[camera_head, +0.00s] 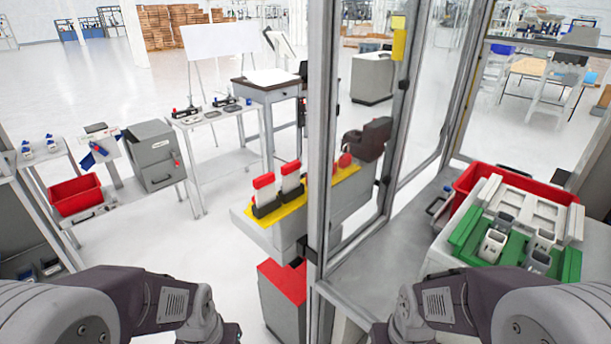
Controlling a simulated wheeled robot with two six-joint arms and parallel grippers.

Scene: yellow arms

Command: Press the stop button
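A round red button (345,160) sits on a yellow-topped grey ledge (318,187), to the right of the thick metal post and beside a dark device. It appears to be the stop button; no label is readable. My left gripper (230,334) is at the bottom edge, left of the post and well below the button. My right gripper (379,335) is at the bottom edge, right of the post. Both are apart from the button. Only dark parts of each show, mostly cut off by the frame, so their fingers cannot be made out.
The metal post (321,120) and framed panels stand close to the button. Two red-and-white blocks (290,181) stand on the ledge's left part. A red-topped box (284,282) is below. A red bin (468,184) and green-white tray (463,233) are right.

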